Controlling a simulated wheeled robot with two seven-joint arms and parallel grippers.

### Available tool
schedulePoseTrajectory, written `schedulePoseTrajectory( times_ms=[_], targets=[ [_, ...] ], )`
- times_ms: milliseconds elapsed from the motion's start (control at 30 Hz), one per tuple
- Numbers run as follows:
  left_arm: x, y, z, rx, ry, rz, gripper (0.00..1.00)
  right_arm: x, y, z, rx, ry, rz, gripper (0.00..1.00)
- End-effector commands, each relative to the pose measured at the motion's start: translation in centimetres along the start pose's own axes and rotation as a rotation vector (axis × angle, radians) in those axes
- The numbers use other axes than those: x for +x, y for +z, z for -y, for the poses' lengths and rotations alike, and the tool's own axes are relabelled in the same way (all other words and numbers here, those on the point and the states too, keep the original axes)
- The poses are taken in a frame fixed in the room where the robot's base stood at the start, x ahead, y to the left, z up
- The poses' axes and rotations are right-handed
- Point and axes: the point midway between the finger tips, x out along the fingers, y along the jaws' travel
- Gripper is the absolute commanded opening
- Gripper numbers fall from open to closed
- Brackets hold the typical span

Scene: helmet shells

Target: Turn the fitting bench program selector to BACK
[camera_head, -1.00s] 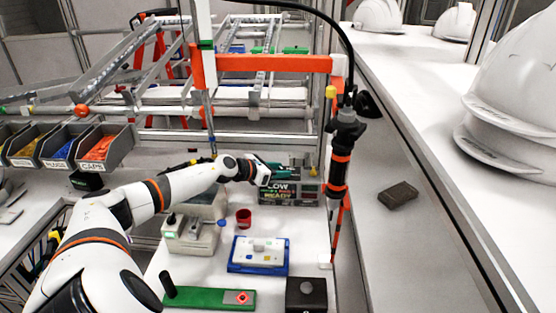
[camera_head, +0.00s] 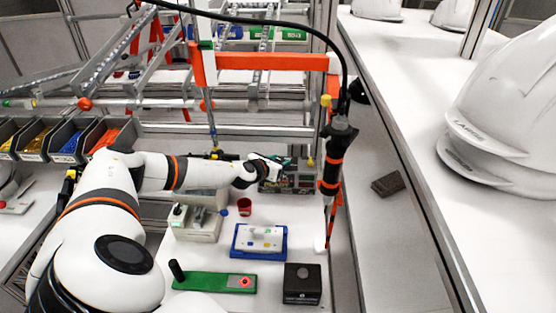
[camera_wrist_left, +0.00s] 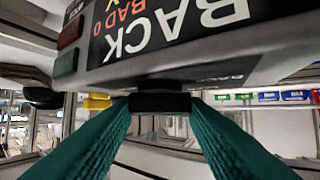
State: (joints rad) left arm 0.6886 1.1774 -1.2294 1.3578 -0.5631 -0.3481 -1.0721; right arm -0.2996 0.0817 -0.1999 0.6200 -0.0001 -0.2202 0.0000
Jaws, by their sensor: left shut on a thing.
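The fitting bench program selector (camera_wrist_left: 160,102) is a dark knob on the underside edge of the grey display unit in the left wrist view, where the picture is turned over. The green fingers of my left gripper (camera_wrist_left: 161,108) are shut on it from both sides. The unit's screen (camera_wrist_left: 180,22) reads BACK in large white letters, with BAD 0 in red. In the head view the display unit (camera_head: 302,187) stands at the back of the bench, partly covered by my left gripper (camera_head: 280,172). The knob is hidden there. My right gripper is out of view.
A blue tray (camera_head: 238,254), a red cup (camera_head: 244,206), a green plate with a black handle (camera_head: 212,281) and a black box (camera_head: 302,284) stand on the bench in front. A black-and-orange hanging tool (camera_head: 334,160) is just right of the display unit.

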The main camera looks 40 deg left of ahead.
Motion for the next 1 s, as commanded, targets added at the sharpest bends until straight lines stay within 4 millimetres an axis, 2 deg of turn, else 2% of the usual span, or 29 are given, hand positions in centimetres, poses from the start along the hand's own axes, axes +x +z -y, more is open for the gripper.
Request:
schedulePoseTrajectory(
  times_ms=[600,633,733,1000],
  targets=[
    [0.01,-0.21,0.1,-0.009,-0.022,-0.004,0.17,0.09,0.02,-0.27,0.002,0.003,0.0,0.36],
    [0.01,-0.21,0.11,-0.009,-0.022,-0.004,0.45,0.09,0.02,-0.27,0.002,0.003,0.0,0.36],
    [0.01,-0.18,0.08,-0.009,-0.022,-0.003,0.61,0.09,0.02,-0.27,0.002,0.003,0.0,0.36],
    [-0.02,-0.07,0.01,-0.008,-0.019,-0.002,0.62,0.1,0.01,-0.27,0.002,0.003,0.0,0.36]
  ],
)
